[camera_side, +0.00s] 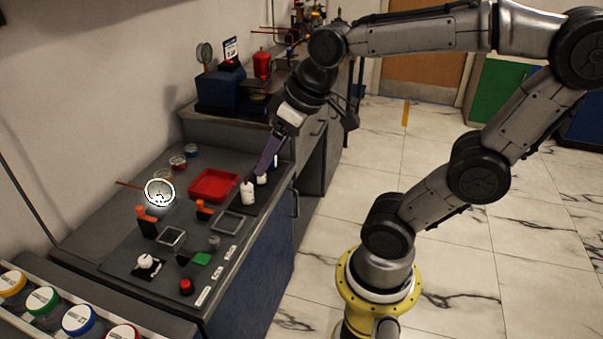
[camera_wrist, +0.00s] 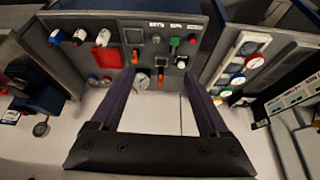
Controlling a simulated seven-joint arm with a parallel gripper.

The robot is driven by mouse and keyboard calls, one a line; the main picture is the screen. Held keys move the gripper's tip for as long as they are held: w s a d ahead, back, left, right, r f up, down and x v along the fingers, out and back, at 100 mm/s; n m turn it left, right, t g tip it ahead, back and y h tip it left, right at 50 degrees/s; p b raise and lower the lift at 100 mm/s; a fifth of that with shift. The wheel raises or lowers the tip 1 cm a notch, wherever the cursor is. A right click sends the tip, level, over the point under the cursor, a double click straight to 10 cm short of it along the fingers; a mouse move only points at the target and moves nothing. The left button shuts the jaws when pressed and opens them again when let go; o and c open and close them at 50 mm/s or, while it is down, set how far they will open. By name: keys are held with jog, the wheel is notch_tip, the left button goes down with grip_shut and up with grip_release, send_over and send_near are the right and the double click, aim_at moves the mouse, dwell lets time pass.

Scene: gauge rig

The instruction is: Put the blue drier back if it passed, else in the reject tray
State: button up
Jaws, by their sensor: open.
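My gripper (camera_side: 264,168) has purple fingers and hangs over the far right part of the bench, by a row of small white cylinders. In the wrist view its fingers (camera_wrist: 158,80) are wide apart with nothing held between them. The red tray (camera_side: 214,198) looks empty.
A round gauge (camera_side: 160,192) stands left of the tray. Orange-handled valves (camera_side: 145,213), a green block (camera_side: 201,259) and a red button (camera_side: 186,287) are nearer. Lidded jars (camera_side: 43,300) line the near left shelf. A blue box (camera_side: 217,91) stands on the raised back section.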

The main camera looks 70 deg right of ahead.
jog(key=s+a+f, duration=0.2)
jog(key=s, duration=0.4)
jog(key=shift+a+n, duration=0.15)
jog(key=shift+n, duration=0.15)
dwell(0.8)
